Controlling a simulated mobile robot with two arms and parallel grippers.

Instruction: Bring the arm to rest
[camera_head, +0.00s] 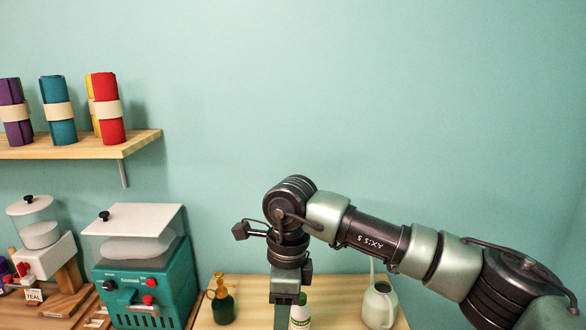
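My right arm comes in from the right edge and reaches across to the middle of the picture, its wrist bent downward. My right gripper (287,314) points down at the bottom edge, over the wooden table. It is seen edge-on and its tips are cut off, so I cannot tell whether it is open or holds anything. My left arm and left gripper are not in view.
A green spray bottle (223,303) and a pale watering can (379,305) stand on the wooden table (340,290). A teal machine (150,290) and a white dispenser (40,250) stand at left. Fabric rolls (60,123) stand on a wall shelf (90,149). The upper right is clear.

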